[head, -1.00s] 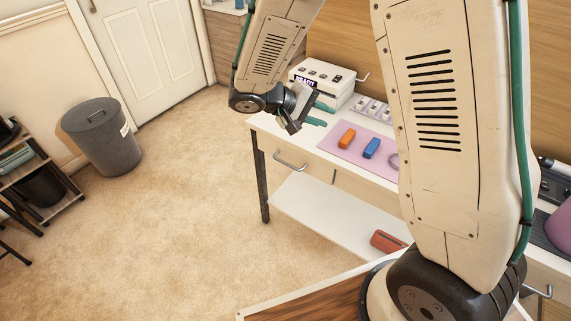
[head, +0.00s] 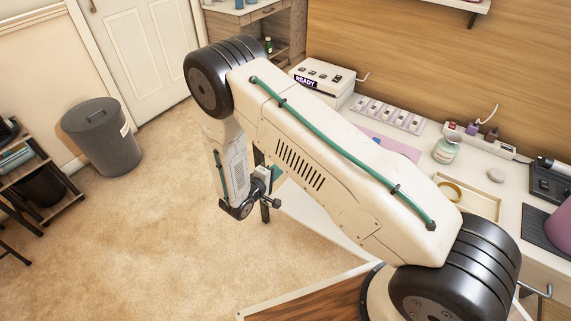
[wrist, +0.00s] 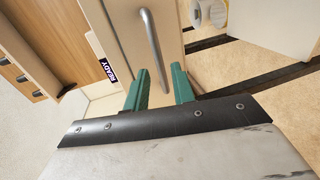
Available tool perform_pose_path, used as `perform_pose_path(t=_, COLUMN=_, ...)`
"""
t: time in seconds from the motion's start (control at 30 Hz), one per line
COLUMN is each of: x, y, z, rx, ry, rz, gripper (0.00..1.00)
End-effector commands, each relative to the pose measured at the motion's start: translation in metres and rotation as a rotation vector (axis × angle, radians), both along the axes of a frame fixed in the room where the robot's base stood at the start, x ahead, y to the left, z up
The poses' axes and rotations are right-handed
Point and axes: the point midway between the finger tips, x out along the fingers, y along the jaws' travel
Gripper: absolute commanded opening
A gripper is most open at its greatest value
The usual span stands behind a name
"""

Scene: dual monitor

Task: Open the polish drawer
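In the wrist view, a pale drawer front (wrist: 120,25) with a silver bar handle (wrist: 151,45) is ahead of my gripper (wrist: 161,78). Its two green fingers are apart with nothing held. The handle runs lengthwise in this view, and its near end appears in line with the gap between the fingers. I cannot tell whether they touch. In the head view my gripper (head: 270,190) is low at the left end of the white desk, and my arm hides the drawer and its handle. No drawer label is readable.
A white box marked READY (head: 320,80) stands on the desk, with a key tray (head: 388,115), a jar (head: 446,150) and a shallow tray (head: 468,198) further right. Another handle (head: 537,289) is at the lower right. Floor left of the desk is clear; a grey bin (head: 102,137) stands beyond.

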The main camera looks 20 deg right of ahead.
Motion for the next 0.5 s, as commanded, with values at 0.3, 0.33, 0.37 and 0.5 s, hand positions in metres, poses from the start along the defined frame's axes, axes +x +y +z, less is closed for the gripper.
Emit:
perform_pose_path(t=0.3, x=0.025, y=-0.036, z=-0.009, rx=0.000, ry=0.001, rz=-0.003, gripper=0.25)
perform_pose_path(t=0.33, x=0.026, y=-0.038, z=-0.009, rx=0.000, ry=0.001, rz=-0.003, gripper=0.25)
perform_pose_path(t=0.37, x=0.027, y=-0.039, z=-0.010, rx=0.000, ry=0.001, rz=-0.003, gripper=0.25)
perform_pose_path(t=0.5, x=0.029, y=-0.041, z=-0.010, rx=0.000, ry=0.002, rz=-0.003, gripper=0.25)
